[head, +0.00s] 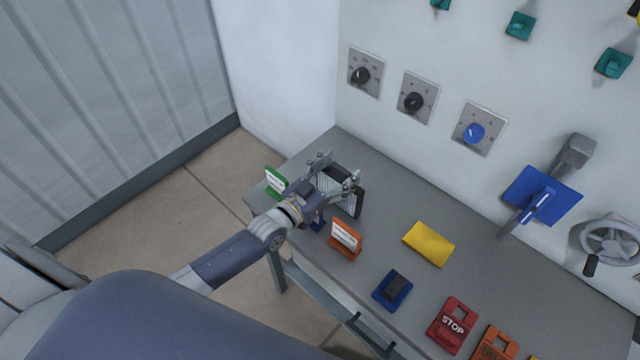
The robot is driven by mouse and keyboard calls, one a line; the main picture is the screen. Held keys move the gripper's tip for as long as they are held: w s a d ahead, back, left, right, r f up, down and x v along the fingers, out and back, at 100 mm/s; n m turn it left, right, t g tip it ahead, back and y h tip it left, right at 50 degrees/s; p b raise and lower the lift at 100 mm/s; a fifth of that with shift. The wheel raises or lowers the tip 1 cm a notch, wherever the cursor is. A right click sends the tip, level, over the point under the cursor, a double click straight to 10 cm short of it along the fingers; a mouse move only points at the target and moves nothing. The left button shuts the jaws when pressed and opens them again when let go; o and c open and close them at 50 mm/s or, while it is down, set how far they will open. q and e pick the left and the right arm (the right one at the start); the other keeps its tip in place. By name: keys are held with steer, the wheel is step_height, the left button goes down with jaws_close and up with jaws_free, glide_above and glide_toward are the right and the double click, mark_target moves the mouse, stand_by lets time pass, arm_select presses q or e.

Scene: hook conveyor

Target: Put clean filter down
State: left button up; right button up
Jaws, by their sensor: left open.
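The filter (350,200), a dark-framed block with pale pleats, is at the left end of the grey table (395,215). My left gripper (336,170) is open, with its fingers spread over the filter's upper part. The gripper and wrist hide part of the filter. I cannot tell whether its underside touches the table. A small green sign (276,181) stands to the left of the gripper, and an orange sign (345,238) stands in front of the filter. Their lettering is too small to read. My right gripper is out of view.
A yellow pad (429,244), a blue block (393,290) and a red STOP tag (453,323) lie farther right on the table. The wall behind carries knobs (413,102), a blue-plated lever (541,194) and a handwheel (609,243). The table's middle back is clear.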

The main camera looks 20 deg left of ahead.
arm_select(q)
steer(key=b+v, duration=0.1)
steer(key=v, duration=1)
steer(key=shift+b, duration=0.3)
steer(key=shift+s, duration=0.1)
